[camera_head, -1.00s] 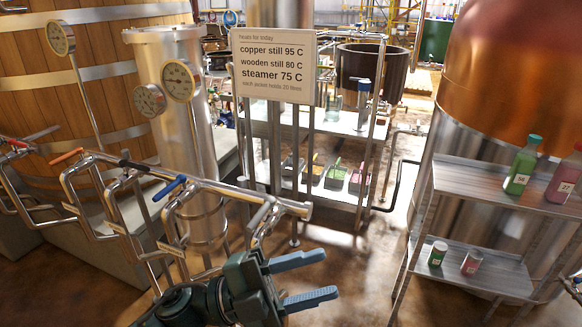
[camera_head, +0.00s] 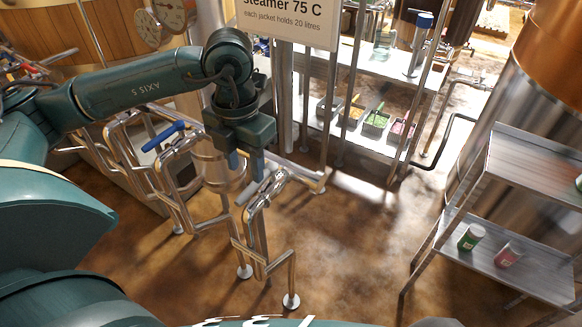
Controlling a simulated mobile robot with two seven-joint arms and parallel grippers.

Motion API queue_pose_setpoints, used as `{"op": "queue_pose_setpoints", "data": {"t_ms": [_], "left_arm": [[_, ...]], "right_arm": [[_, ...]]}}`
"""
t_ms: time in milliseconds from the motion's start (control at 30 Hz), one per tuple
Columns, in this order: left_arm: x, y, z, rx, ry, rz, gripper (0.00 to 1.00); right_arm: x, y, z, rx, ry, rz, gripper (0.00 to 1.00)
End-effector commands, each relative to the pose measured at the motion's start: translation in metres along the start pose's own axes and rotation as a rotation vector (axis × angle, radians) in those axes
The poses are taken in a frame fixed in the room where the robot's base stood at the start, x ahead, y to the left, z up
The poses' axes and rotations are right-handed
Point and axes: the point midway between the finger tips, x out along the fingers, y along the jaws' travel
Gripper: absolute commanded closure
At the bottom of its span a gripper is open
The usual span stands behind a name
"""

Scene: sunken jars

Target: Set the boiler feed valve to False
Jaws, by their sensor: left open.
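Several valves sit on a run of silver pipes at the left and centre. One has a blue lever handle (camera_head: 163,136). The pipework nearest my gripper carries a grey handle (camera_head: 268,187) at its upper end. I see no label that tells which is the boiler feed valve. My left gripper (camera_head: 245,171) points down, open, with blue fingers, just above and left of the grey handle. I cannot tell whether it touches the pipework. The other handles are partly hidden behind my left arm. My right gripper is not in view.
A sign (camera_head: 290,18) stands behind my gripper. A shelf with colored bins (camera_head: 375,122) is at the back. The brown floor (camera_head: 350,240) between is clear.

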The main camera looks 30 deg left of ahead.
Motion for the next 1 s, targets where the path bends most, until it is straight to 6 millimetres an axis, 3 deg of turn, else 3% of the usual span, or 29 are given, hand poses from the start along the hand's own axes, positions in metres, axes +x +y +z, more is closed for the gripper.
{"op": "queue_pose_setpoints", "data": {"t_ms": [33,267,400,800,1000], "left_arm": [[0.013,0.000,0.000,0.000,0.001,0.000,0.59],[0.051,-0.001,0.000,0.001,0.001,-0.002,0.59],[0.045,-0.001,0.000,0.002,0.000,-0.003,0.59],[0.064,-0.002,0.001,0.002,0.000,-0.004,0.59],[0.064,-0.002,0.001,0.002,0.000,-0.004,0.59]], "right_arm": [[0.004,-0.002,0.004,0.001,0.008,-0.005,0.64],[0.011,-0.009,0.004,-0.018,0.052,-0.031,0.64],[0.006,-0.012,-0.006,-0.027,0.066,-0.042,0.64],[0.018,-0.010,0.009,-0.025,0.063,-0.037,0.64],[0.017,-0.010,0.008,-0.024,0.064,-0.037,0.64]]}}
